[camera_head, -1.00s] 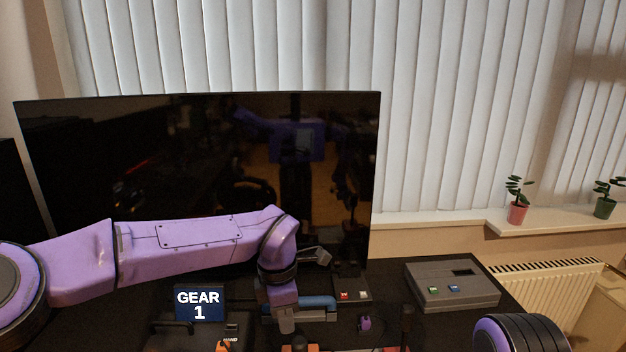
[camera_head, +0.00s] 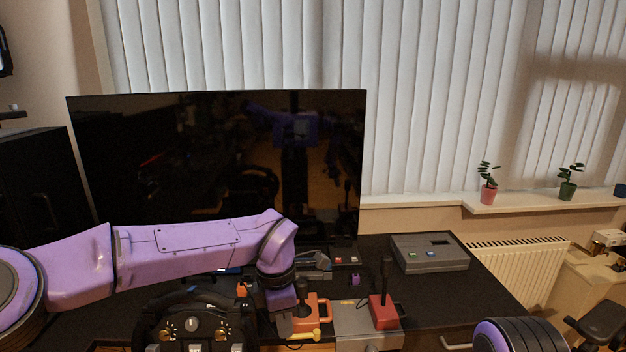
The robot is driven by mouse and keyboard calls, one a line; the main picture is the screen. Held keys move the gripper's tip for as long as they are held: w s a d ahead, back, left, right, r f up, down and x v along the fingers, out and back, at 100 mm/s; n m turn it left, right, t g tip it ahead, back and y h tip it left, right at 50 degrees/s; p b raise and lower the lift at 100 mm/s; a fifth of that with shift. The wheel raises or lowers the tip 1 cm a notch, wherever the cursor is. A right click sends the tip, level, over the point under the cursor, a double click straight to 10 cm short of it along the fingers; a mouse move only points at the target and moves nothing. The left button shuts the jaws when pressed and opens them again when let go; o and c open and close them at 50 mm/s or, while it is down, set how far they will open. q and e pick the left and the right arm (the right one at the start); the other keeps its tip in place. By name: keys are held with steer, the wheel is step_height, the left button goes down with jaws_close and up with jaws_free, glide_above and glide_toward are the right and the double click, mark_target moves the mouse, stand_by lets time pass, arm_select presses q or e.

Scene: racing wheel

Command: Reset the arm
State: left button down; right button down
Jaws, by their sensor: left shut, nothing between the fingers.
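My left arm, purple, reaches in from the left across the desk in the head view. Its wrist bends down, and the left gripper (camera_head: 285,323) points downward just left of an orange-handled part (camera_head: 312,308). The gripper is shut with nothing seen in it; its tips are small and dark. A black steering wheel (camera_head: 192,325) with a round centre dial is at the bottom, left of the gripper. A black lever on a red base (camera_head: 382,312) stands to the right. Part of my right arm shows at the bottom right; its gripper is outside the picture.
A large black monitor (camera_head: 215,155) stands behind the arm. A grey box (camera_head: 430,254) with green and blue buttons sits at the desk's right. A small purple piece (camera_head: 356,280) lies on the desk (camera_head: 460,300). Potted plants, a radiator and a stool are farther right.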

arm_select(q)
steer(key=s+a+f+m+t+y, duration=0.2)
steer(key=s+a+f+y, duration=0.2)
steer(key=a+f, duration=0.6)
steer(key=s+a+f+m+t+y, duration=0.1)
steer(key=s+a+f+m+y, duration=0.4)
steer(key=f, duration=0.8)
steer(key=s+a+f+m+h, duration=0.1)
steer(key=s+a+f+m, duration=0.1)
steer(key=s, duration=0.5)
steer(key=s+a+f+m+h, duration=0.2)
steer(key=s+a+f, duration=0.2)
steer(key=s, duration=0.4)
steer(key=s+a+f+m+h, duration=0.1)
steer(key=s+a+f+m, duration=0.2)
steer(key=s, duration=0.4)
steer(key=shift+s+a+f+t+h+b, duration=0.35)
steer(key=shift+f+t+h, duration=0.05)
steer(key=shift+f, duration=0.3)
